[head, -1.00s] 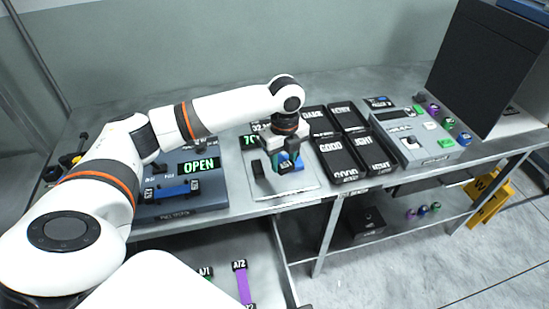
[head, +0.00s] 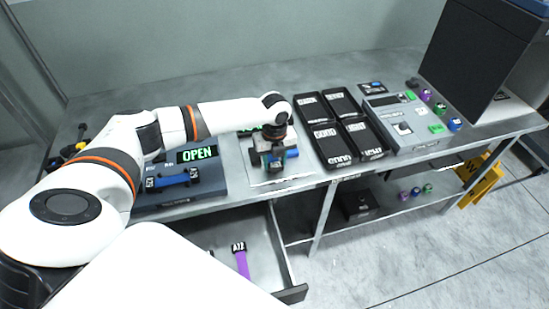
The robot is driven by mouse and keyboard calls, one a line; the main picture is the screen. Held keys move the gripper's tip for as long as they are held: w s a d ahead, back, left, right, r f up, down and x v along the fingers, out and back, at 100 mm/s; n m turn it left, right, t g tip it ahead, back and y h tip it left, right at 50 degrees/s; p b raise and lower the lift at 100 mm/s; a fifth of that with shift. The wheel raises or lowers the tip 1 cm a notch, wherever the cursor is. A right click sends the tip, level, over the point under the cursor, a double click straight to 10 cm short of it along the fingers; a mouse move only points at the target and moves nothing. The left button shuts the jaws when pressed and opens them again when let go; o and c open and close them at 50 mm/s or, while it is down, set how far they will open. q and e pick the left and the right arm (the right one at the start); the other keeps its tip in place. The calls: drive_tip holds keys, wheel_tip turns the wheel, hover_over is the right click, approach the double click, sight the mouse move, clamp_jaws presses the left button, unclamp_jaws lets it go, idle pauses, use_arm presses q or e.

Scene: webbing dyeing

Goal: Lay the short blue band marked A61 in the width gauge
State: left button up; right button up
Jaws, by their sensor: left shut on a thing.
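My left gripper (head: 276,164) points down over a pale plate (head: 262,183) with a dark block on it and a green display behind. It is shut on a short blue band (head: 292,154), whose end shows right of the fingers. The band's mark cannot be read, and the fingers hide most of it. I cannot tell whether it touches the plate. A grey-blue device (head: 205,185) with an OPEN display stands left of the plate, with another blue band (head: 178,180) across its front. Which unit is the width gauge is not clear. My right gripper is not in view.
Several black trays with white labels (head: 326,152) stand right of the plate. Beyond them is a grey control box (head: 400,127) with coloured spools near it. Below, an open drawer (head: 283,265) holds a purple band (head: 242,263) marked A72.

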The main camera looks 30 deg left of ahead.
use_arm(q)
drive_tip(key=shift+f, duration=0.25)
drive_tip(key=o, duration=1)
drive_tip(key=shift+f, duration=0.1)
wheel_tip(320, 180, up, 12)
drive_tip(key=shift+r+b, duration=0.2)
drive_tip(key=shift+b, duration=1)
drive_tip(key=shift+f, duration=0.1)
